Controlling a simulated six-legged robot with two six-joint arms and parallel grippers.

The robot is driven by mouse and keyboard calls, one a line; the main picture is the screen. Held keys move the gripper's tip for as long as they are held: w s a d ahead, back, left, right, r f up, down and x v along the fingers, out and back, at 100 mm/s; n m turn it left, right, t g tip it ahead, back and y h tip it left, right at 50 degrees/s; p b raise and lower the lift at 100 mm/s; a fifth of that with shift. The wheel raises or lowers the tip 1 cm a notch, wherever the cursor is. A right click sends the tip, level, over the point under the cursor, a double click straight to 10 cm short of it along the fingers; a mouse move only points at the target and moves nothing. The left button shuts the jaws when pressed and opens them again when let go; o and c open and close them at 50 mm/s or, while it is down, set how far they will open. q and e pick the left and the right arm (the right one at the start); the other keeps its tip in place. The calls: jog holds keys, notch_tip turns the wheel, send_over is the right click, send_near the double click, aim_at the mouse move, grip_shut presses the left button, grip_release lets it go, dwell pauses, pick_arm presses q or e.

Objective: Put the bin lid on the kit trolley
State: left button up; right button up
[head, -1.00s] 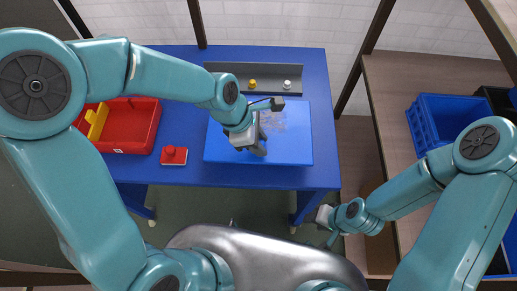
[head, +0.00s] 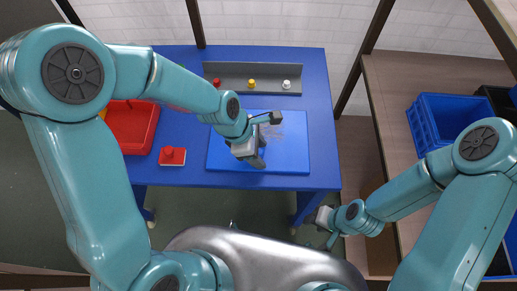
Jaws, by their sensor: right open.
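The bin lid (head: 290,152) looks like a flat blue panel with a grey patch, lying level over the top of the blue kit trolley (head: 323,120). I cannot tell whether its underside touches the trolley top. My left gripper (head: 254,159) points down at the panel's middle and appears shut on it; the fingertips and the grip point are mostly hidden. My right gripper (head: 325,222) is open and empty, low beside the trolley's front right corner, apart from the lid.
A grey tray (head: 266,73) with red, yellow and white knobs lies at the trolley's back. A red bin (head: 138,122) and a red plate with a knob (head: 172,156) are on the left. A blue crate (head: 438,135) stands on the wooden bench (head: 385,95) at right.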

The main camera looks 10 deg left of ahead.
pick_arm(q)
jog(key=shift+r, duration=0.15)
jog(key=shift+a+r, duration=0.15)
jog(key=shift+r, duration=0.2)
jog(key=p+v, duration=0.1)
jog(key=v, duration=1)
jog(key=shift+r, duration=0.15)
jog(key=shift+a, duration=0.1)
jog(key=shift+s, duration=0.15)
